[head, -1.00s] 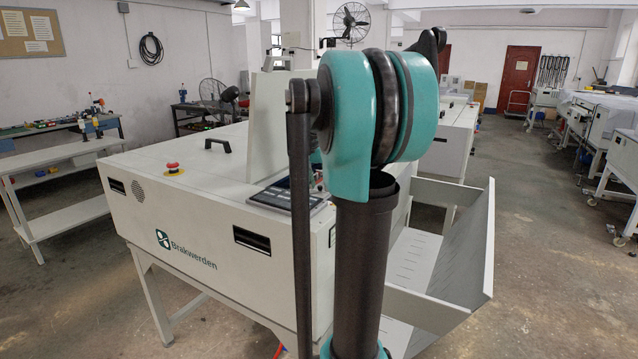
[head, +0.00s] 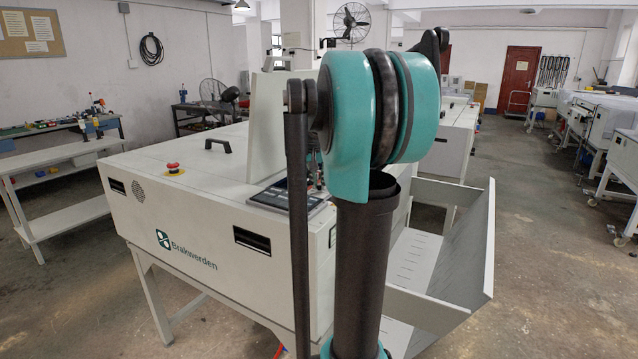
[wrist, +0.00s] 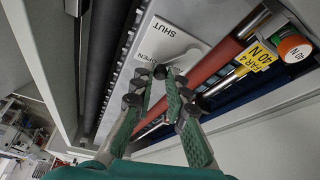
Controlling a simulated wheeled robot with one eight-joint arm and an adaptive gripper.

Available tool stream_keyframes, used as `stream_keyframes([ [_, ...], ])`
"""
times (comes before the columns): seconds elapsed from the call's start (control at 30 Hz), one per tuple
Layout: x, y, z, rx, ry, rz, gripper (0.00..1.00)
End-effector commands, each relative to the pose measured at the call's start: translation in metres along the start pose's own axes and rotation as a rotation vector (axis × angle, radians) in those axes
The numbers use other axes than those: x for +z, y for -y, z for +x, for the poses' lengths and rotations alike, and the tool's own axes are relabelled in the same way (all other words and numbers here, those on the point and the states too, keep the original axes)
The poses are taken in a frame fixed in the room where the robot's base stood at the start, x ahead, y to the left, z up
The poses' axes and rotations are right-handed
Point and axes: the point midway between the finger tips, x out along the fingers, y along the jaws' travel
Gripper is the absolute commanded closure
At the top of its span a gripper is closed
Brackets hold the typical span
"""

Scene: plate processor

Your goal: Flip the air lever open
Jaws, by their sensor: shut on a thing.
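In the head view my arm hides the lever and gripper.
The plate processor (head: 190,255) has a red emergency button (head: 173,168) and a control panel (head: 272,197) on top.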

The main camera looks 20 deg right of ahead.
Motion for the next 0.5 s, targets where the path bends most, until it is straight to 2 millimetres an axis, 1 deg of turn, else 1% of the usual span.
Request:
stream_keyframes([
  [0.23,-0.0004,0.0005,-0.0001,-0.001,-0.001,-0.001,1.00],
  [0.27,-0.0004,0.0004,-0.0001,-0.001,-0.001,-0.001,0.82],
  [0.3,-0.0004,0.0005,-0.0001,-0.001,-0.001,-0.001,0.77],
  [0.4,-0.0003,0.0004,-0.0001,-0.001,-0.001,0.000,0.65],
  [0.5,-0.0003,0.0004,0.0000,-0.001,-0.001,0.000,0.65],
])
